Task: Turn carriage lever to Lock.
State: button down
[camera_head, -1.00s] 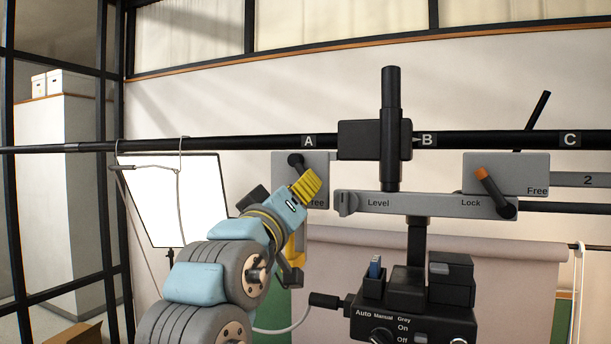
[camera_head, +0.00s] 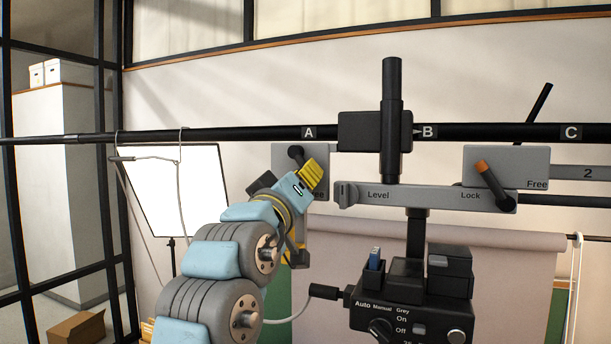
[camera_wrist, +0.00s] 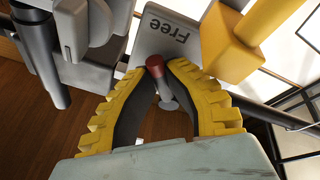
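My gripper (camera_wrist: 160,68) has two yellow ribbed fingers with dark inner pads, one on each side of a lever with a dark red tip (camera_wrist: 155,62) and a grey shaft. The fingertips flank the red tip closely; I cannot tell whether they press on it. The lever lies on a grey plate (camera_wrist: 178,25), its tip toward the word Free, which appears upside down in the wrist view. In the head view, my gripper (camera_head: 316,173) is in front of the left plate (camera_head: 284,155) under mark A and partly covers its lever (camera_head: 295,152) and the word.
A carriage block (camera_head: 365,132) and column sit on the black rail near B. A grey bar (camera_head: 425,198) reads Level and Lock. A right plate (camera_head: 520,163) has an orange-tipped lever (camera_head: 490,180). A control box (camera_head: 410,318) stands below. A white light panel (camera_head: 185,200) is at left.

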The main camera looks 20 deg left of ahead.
aim_at(288, 170)
jog(key=shift+f, duration=0.1)
jog(key=m+h+b, duration=0.1)
jog(key=m, duration=0.1)
jog(key=a+m+b, duration=0.1)
jog(key=m, duration=0.1)
jog(key=a+f+m+h+b, duration=0.1)
jog(key=m+b, duration=0.1)
jog(key=shift+w+m+g+h, duration=0.1)
jog(key=shift+m+g+h, duration=0.2)
jog(key=shift+m+g, duration=0.1)
jog(key=m, duration=0.2)
jog(key=a+m+g+h+p, duration=0.1)
jog(key=m, duration=0.2)
jog(key=a+r+m+g+h, duration=0.1)
jog(key=m, duration=0.2)
jog(key=shift+a+r, duration=0.1)
jog(key=shift+a, duration=0.15)
jog(key=shift+a+m+g+h+p, duration=0.15)
jog(key=shift+m+g+h+p, duration=0.15)
jog(key=shift+m, duration=0.35)
jog(key=shift+a+m+g+h+p, duration=0.1)
jog(key=shift+a+m+h+p, duration=0.1)
jog(key=shift+m+p, duration=0.35)
jog(key=shift+m, duration=0.3)
jog(key=c, duration=1.3)
grip_release()
jog(key=shift+c, duration=0.2)
jog(key=shift+r, duration=0.1)
